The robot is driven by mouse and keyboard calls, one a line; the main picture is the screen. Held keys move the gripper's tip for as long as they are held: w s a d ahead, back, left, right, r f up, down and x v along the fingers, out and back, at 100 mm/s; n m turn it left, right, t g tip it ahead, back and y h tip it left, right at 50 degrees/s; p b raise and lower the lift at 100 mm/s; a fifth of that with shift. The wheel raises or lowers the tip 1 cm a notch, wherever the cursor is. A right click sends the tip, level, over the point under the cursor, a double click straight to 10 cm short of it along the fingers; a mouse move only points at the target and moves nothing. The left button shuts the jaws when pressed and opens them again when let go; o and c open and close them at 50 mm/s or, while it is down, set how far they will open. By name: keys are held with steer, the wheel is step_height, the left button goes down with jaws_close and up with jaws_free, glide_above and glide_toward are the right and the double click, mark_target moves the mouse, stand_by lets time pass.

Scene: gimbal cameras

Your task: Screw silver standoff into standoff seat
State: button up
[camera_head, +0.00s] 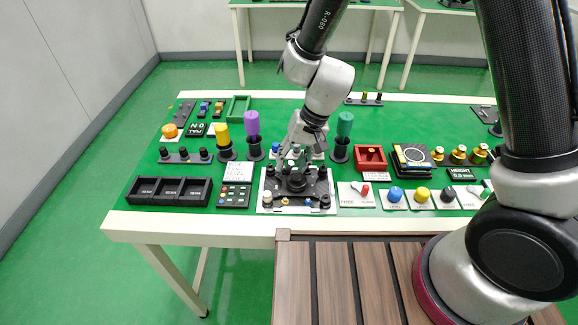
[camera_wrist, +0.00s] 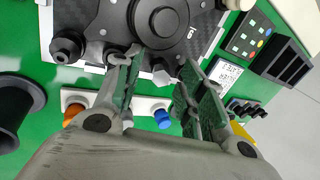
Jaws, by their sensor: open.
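A black carbon-look plate with posts and a round hub (camera_head: 297,186) lies on a white sheet at the table's front middle. In the wrist view the hub (camera_wrist: 160,18) is at the top. A small silver piece (camera_wrist: 161,75), perhaps the silver standoff, shows at the plate's edge between my fingers. My gripper (camera_wrist: 158,66) is open, with a finger on either side of it; contact cannot be told. A black seat-like post (camera_wrist: 67,46) stands at the plate's corner, left of my fingers. In the head view my gripper (camera_head: 297,150) is over the plate's back edge, partly hiding it.
A white strip with an orange cap (camera_wrist: 72,112) and blue cap (camera_wrist: 162,118) lies behind the plate. Purple (camera_head: 252,123) and green (camera_head: 345,124) handled tools stand on either side of my gripper. A black three-part tray (camera_head: 168,203) is left; knob panels (camera_head: 395,208) are right.

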mark_target(290, 163)
steer(key=shift+c, duration=0.2)
jaws_close()
step_height(290, 163, up, 9)
steer(key=shift+a+r, duration=0.1)
steer(key=shift+s+a+r, duration=0.15)
steer(key=shift+s+a, duration=0.05)
steer(key=shift+s, duration=0.05)
steer(key=shift+w+a+f+m+g+h, duration=0.3)
steer(key=shift+f+g+h, duration=0.1)
steer(key=shift+h, duration=0.55)
steer(key=shift+w+a+f+m+g+h, duration=0.15)
steer(key=shift+w+f+m+g+h, duration=0.2)
steer(key=shift+h, duration=0.6)
